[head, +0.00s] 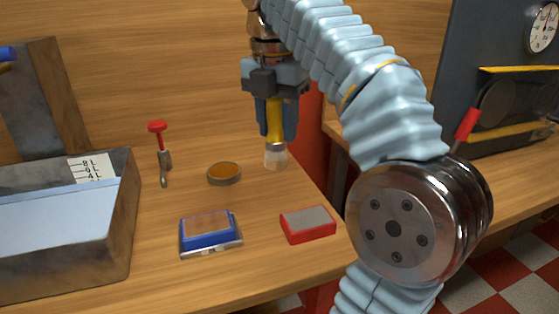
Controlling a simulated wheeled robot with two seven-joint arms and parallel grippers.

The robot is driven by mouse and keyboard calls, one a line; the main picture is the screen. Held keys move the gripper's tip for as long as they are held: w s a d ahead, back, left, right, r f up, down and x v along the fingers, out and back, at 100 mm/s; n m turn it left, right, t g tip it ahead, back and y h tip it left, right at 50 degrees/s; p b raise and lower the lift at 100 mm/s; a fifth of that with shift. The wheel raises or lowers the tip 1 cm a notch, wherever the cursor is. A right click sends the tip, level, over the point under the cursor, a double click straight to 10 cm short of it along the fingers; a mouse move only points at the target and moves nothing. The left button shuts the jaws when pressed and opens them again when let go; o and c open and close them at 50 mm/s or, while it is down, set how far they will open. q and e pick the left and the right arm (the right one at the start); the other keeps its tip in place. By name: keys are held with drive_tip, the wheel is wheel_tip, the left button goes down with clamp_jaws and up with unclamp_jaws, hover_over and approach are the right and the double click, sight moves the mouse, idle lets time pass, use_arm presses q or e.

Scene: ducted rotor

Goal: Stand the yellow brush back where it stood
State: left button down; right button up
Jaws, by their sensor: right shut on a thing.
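The yellow brush (274,121) hangs upright, bristles down, in my right gripper (275,132), which is shut on its handle. The pale bristle end (275,155) points at the wooden table (203,281) near its right edge. I cannot tell whether the bristles touch the table top. My left gripper is not in view.
A round tin with amber content (224,173), a blue-framed block (209,233), a red-rimmed grey block (308,223) and a red-topped tool (160,150) stand near the brush. A metal tank of water (124,214) fills the left.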

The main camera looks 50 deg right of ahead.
drive_tip(key=shift+w+d+f, duration=1.35)
drive_tip(key=shift+d+f, duration=0.4)
drive_tip(key=shift+f, duration=0.4)
drive_tip(key=shift+w+d+f, duration=1.35)
drive_tip(key=shift+d+f, duration=0.45)
drive_tip(key=shift+f, duration=0.35)
drive_tip(key=shift+w+d+f, duration=1.35)
drive_tip(key=shift+d+f, duration=0.4)
drive_tip(key=shift+f, duration=0.4)
drive_tip(key=o, duration=1.1)
drive_tip(key=shift+f, duration=0.1)
drive_tip(key=shift+o, duration=0.2)
wheel_tip(320, 180, up, 8)
drive_tip(key=shift+a, duration=0.35)
drive_tip(key=shift+s+f, duration=0.1)
drive_tip(key=shift+f, duration=0.05)
